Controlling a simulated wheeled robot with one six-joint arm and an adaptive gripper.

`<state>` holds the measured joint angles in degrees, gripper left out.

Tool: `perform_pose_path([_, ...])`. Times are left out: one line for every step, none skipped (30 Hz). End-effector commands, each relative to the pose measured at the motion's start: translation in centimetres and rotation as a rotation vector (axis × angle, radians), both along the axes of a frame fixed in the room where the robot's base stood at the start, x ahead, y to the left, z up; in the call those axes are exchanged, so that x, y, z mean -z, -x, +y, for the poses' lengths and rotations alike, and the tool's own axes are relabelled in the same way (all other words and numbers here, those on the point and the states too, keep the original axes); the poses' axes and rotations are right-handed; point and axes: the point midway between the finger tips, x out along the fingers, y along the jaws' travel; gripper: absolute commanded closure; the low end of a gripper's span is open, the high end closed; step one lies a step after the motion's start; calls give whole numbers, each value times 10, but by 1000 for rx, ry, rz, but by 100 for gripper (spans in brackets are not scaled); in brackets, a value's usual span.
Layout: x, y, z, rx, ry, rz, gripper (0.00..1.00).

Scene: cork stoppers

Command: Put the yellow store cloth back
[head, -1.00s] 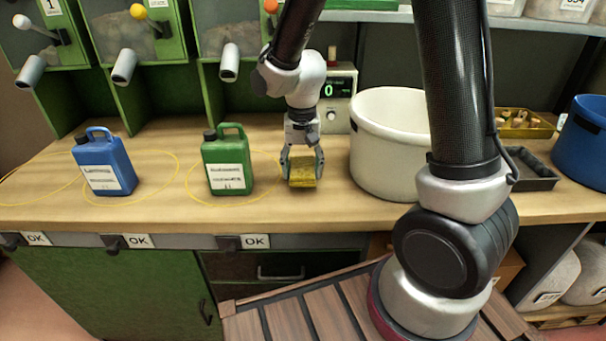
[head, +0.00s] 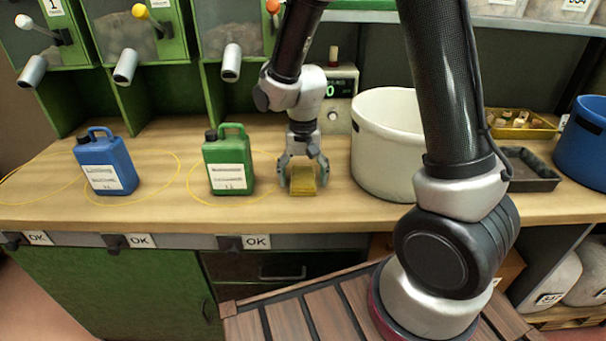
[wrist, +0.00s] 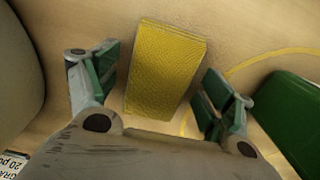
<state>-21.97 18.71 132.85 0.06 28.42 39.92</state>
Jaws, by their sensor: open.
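The yellow store cloth (head: 303,181) is a folded block lying on the wooden bench between the green canister and the white tub. In the wrist view the cloth (wrist: 164,68) lies between the two fingers, with a gap on each side. My gripper (head: 304,174) points down over the cloth, fingers spread, not pinching it. In the wrist view my gripper (wrist: 158,90) shows its green-padded fingers apart.
The green canister (head: 228,165) stands just left and the white tub (head: 385,150) just right. A blue canister (head: 104,165) stands farther left. Yellow rings (head: 150,198) mark the bench. A dark tray (head: 530,172) and blue tub (head: 583,140) are at right.

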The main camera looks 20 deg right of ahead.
Motion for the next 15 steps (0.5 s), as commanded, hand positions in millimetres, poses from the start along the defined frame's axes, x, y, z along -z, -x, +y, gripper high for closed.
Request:
perform_pose_path([-1,0,0,0,-1,-1,18])
perform_pose_path([-3,0,0,0,-1,-1,18])
perform_pose_path([-6,0,0,0,-1,-1,18])
perform_pose_path([-9,0,0,0,-1,-1,18])
perform_pose_path([-13,-1,0,0,-1,-3,18])
perform_pose_path([-20,-1,0,0,-2,-4,18])
perform_pose_path([-26,-1,1,0,-3,-5,18])
perform_pose_path([-33,-1,0,0,-2,-6,18])
perform_pose_path([-42,-1,1,0,-2,-6,18])
perform_pose_path([-50,-2,1,0,-3,-7,18])
perform_pose_path([-57,-1,0,0,-3,-5,18])
perform_pose_path([-66,-1,0,0,-2,-6,18])
perform_pose_path([-73,-1,1,0,-2,-6,18])
perform_pose_path([-80,-1,0,0,-2,-6,18])
perform_pose_path([-87,-1,0,0,-2,-5,18])
